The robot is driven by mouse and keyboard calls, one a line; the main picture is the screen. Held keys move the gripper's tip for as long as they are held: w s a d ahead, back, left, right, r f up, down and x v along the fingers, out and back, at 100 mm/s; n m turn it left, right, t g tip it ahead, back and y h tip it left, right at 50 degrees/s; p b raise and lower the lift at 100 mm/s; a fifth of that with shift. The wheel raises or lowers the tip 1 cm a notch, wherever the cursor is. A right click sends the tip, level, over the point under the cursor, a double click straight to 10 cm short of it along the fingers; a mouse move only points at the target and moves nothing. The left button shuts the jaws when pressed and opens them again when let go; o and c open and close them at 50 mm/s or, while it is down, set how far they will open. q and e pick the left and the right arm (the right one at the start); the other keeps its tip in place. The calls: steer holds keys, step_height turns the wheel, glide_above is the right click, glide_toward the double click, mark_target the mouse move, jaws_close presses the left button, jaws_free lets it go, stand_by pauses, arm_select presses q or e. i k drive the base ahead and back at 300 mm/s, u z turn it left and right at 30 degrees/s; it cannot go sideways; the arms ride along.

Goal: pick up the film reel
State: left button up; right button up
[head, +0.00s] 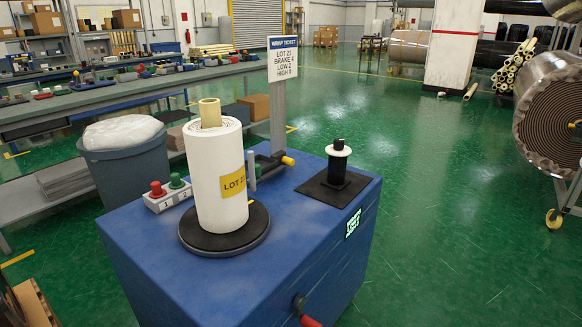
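On the blue machine (280,255), a tall white roll (216,175) with a tan core and a yellow LOT label stands upright on a black round turntable (228,242). To its right, a small black spool-like post with a white disc (338,151) near its top stands upright on a black plate (330,188). This looks like the film reel or its holder; I cannot tell which. Neither gripper is in view.
A button box (168,195) and a post bearing a WRAP TICKET sign (283,59) stand on the machine. A grey bin (126,155) and a long bench (120,100) are at left. A large wound roll (556,115) is at right. Green floor (460,220) is clear right of the machine.

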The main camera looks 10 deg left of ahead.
mark_target(336, 180)
steer(key=z, duration=1.05)
steer(key=i, duration=1.85)
steer(key=u, duration=2.95)
